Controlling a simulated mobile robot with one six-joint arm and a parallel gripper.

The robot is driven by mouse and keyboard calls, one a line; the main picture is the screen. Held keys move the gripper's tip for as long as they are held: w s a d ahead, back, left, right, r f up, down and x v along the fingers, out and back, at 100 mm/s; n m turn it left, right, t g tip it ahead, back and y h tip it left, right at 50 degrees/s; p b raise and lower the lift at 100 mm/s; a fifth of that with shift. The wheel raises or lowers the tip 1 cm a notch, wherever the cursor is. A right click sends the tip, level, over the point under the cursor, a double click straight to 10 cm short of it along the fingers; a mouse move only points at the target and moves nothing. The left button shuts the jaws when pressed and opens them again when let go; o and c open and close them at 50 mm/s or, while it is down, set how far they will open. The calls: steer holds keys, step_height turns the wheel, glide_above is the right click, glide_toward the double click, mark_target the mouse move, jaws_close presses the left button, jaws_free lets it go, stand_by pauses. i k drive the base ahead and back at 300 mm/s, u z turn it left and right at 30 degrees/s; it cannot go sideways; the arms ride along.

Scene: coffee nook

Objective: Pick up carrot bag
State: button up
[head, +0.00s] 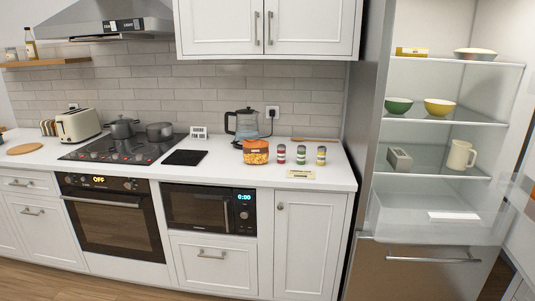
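An orange bag, which looks like the carrot bag (256,152), stands upright on the white counter near its front edge, right of the middle. Its top part is a darker orange-brown and its front is bright orange. Three small jars stand just to its right, apart from it. My gripper is not in view.
Small jars (301,154), a flat yellowish item (301,174) and a kettle (243,124) are near the bag. A black mat (185,157) lies to the left, beside the cooktop (118,148) with pots. The fridge at right stands open, with bowls (440,107) on shelves.

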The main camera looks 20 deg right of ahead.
mark_target(254, 152)
steer(key=i, duration=0.85)
steer(key=u, duration=0.65)
steer(key=i, duration=0.65)
steer(key=u, duration=0.4)
